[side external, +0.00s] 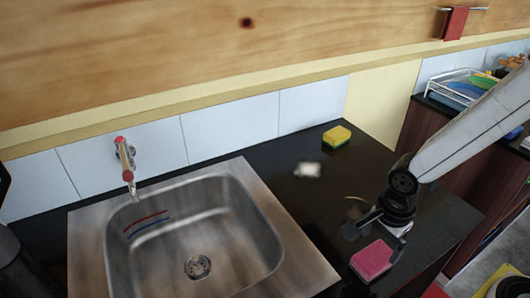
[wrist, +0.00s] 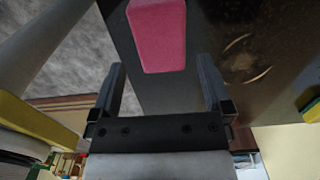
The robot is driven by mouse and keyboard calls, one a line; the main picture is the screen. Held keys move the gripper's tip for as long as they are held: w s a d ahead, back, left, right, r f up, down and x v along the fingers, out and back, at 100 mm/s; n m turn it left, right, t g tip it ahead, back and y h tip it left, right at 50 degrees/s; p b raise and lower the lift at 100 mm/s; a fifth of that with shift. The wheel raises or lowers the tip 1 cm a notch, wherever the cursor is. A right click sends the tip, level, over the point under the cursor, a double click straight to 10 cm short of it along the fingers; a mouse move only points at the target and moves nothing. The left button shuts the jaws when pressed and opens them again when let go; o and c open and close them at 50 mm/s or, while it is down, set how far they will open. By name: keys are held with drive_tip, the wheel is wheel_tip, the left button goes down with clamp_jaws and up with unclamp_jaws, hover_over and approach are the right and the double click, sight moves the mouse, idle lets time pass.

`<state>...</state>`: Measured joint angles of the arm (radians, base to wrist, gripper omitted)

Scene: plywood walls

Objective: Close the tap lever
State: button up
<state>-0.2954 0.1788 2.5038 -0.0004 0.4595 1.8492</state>
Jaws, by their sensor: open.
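The tap (side external: 126,165) is on the tiled wall above the back left of the sink, with a red part at its top and a second red part lower down. I cannot tell how its lever is set. My gripper (side external: 368,222) is low over the dark counter, to the right of the sink and well apart from the tap. In the wrist view my gripper (wrist: 162,90) is open, with nothing between its fingers. The tap is not in the wrist view.
A pink sponge (side external: 372,260) lies on the counter close by my gripper; it also shows in the wrist view (wrist: 158,35). A yellow sponge (side external: 337,137) and a small white item (side external: 308,169) lie further back. The steel sink (side external: 258,220) lies between my gripper and the tap.

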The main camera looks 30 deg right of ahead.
sight(374, 257)
drive_tip(key=shift+f, duration=0.8)
drive_tip(key=shift+f, duration=0.1)
drive_tip(key=shift+f, duration=2.5)
drive_tip(key=c, duration=1.1)
drive_tip(key=shift+r, duration=0.15)
drive_tip(key=shift+r, duration=4.85)
